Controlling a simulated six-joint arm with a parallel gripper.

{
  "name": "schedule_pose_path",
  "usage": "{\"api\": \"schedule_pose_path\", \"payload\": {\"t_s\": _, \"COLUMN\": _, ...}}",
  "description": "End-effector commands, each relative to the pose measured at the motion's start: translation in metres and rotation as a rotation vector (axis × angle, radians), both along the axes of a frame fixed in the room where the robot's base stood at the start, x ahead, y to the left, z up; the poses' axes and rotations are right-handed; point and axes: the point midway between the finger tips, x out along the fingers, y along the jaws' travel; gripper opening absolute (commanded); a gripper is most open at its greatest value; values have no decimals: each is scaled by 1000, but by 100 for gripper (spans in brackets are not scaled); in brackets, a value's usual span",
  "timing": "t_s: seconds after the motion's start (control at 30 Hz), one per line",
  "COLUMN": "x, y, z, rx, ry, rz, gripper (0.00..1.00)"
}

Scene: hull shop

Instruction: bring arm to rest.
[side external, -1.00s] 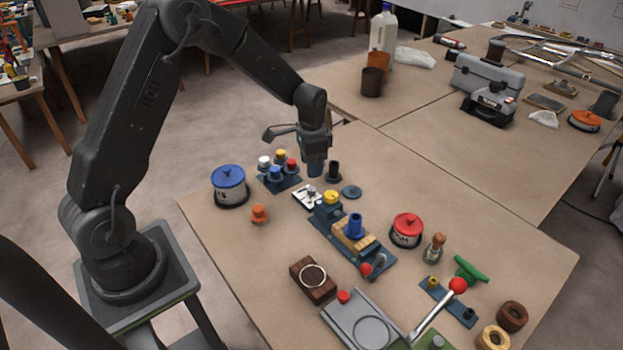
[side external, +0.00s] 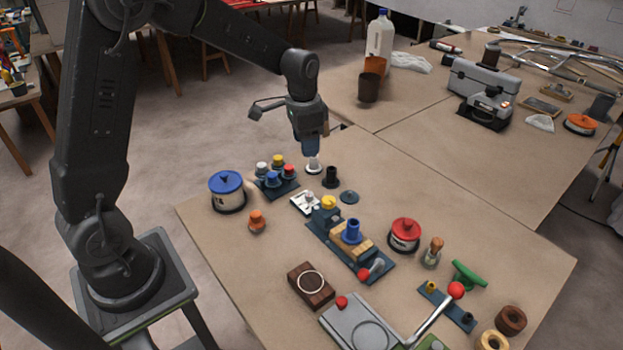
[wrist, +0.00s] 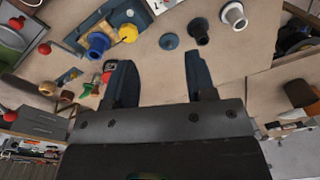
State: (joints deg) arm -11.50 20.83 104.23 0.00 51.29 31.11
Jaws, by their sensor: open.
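My gripper (side external: 311,152) hangs above the far left part of the workbench (side external: 480,225), fingers pointing down. In the wrist view its two dark fingers (wrist: 158,62) are spread apart with nothing between them. In the side view a small white flared piece (side external: 313,165) shows just under the fingertips. In the wrist view this white piece (wrist: 233,16) stands on the table, clear of the fingers, beside a black cup (wrist: 199,31). The black cup also stands to its right in the side view (side external: 331,177).
Near the gripper are a rack of coloured knobs (side external: 277,187), a blue-lidded pot (side external: 228,193) and a dark disc (side external: 349,197). A blue fixture (side external: 375,268), a red-lidded pot (side external: 404,236) and a lever press (side external: 365,325) stand further forward. The air around the gripper is clear.

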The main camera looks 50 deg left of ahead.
Motion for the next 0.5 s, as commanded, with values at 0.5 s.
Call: {"api": "schedule_pose_path", "payload": {"t_s": 0.5, "x": -159, "y": -71, "z": 117, "rx": -41, "ry": -308, "rz": 229, "gripper": 51}}
